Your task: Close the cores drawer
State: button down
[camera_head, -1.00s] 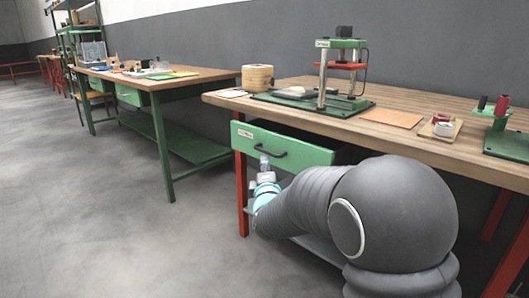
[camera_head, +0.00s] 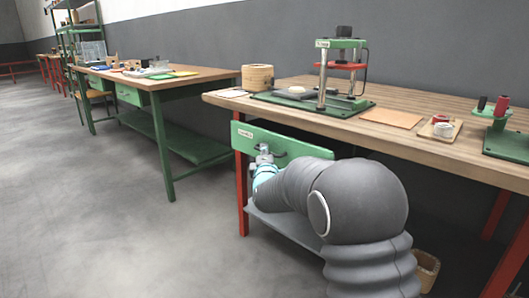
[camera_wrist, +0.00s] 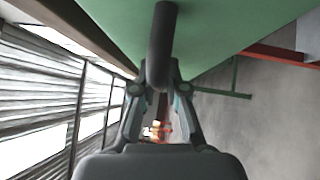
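The cores drawer has a green front (camera_head: 305,152) with a small white label (camera_head: 245,134) too small to read. It sits under the left part of the near workbench (camera_head: 400,140). Its front overlaps the top of the red leg; how far it stands out cannot be told. Its dark handle (camera_head: 279,153) also shows in the wrist view as a thick black bar (camera_wrist: 162,40) against the green front. My gripper (camera_wrist: 160,85) is at the handle, its fingers drawn in on either side of the bar with little or no gap. In the head view my gripper (camera_head: 264,155) partly hides the handle.
A green press (camera_head: 340,65), a round wooden box (camera_head: 258,77) and spools (camera_head: 492,105) stand on the bench. A red leg (camera_head: 241,195) and a low shelf (camera_head: 295,235) are below. A bin (camera_head: 427,268) sits under the bench. The floor at left is clear.

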jog(key=w+d, duration=0.2)
jog(key=w, duration=0.1)
jog(key=w+d+b, duration=0.1)
jog(key=w+d, duration=0.2)
jog(key=w, duration=0.1)
jog(key=w+d, duration=0.3)
jog(key=w, duration=0.1)
jog(key=shift+d+b, duration=0.25)
jog(key=shift+b, duration=0.05)
jog(key=shift+w+d+r, duration=0.1)
jog(key=shift+w+d, duration=0.05)
jog(key=shift+w, duration=0.05)
jog(key=shift+d, duration=0.1)
jog(key=c, duration=1.5)
grip_release()
jog(key=shift+w, duration=0.1)
